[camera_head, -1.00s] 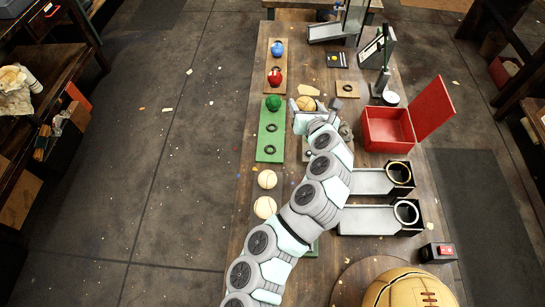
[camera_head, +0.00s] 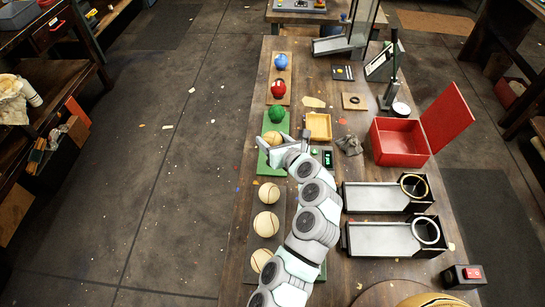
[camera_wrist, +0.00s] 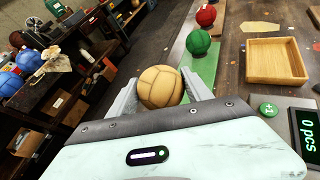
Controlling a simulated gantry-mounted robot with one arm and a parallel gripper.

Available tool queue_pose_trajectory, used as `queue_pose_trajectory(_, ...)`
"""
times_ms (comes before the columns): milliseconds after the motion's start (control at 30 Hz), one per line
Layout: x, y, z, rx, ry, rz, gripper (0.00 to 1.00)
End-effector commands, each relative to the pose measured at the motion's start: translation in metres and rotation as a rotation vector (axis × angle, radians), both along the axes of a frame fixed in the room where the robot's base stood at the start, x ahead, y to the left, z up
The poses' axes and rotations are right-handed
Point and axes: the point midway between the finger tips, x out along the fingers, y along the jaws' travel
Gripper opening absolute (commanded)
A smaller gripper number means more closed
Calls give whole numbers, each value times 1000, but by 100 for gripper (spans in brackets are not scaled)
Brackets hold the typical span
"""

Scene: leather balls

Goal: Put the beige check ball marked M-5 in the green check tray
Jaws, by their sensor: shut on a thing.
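My gripper (camera_head: 271,142) is shut on a beige ball (camera_head: 272,137), which also shows between the fingers in the wrist view (camera_wrist: 160,87). No marking on it is readable. The green check tray (camera_head: 264,168) is a long green board, and the ball is over its middle part in the head view. A green ball (camera_head: 276,114) sits at the tray's far end. The gripper and ball hide part of the tray. I cannot tell how high the ball is above it.
Several beige balls (camera_head: 266,222) stand in a row nearer me. A shallow yellow wooden tray (camera_head: 309,136), a counter reading "0 pcs" (camera_wrist: 309,130) and a grey cloth (camera_head: 350,145) lie to the right. A red box (camera_head: 400,160) stands farther right. A red ball (camera_head: 278,88) stands beyond.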

Motion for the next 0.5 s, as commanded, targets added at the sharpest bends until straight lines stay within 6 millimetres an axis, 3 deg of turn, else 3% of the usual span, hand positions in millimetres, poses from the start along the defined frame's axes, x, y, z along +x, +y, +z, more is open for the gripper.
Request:
queue_pose_trajectory(33, 0, -1, -13, -1, 2, -1, 6)
queue_pose_trajectory(333, 0, 1, -37, 1, 2, 3, 6)
queue_pose_trajectory(500, 0, 0, -64, -1, 3, -1, 6)
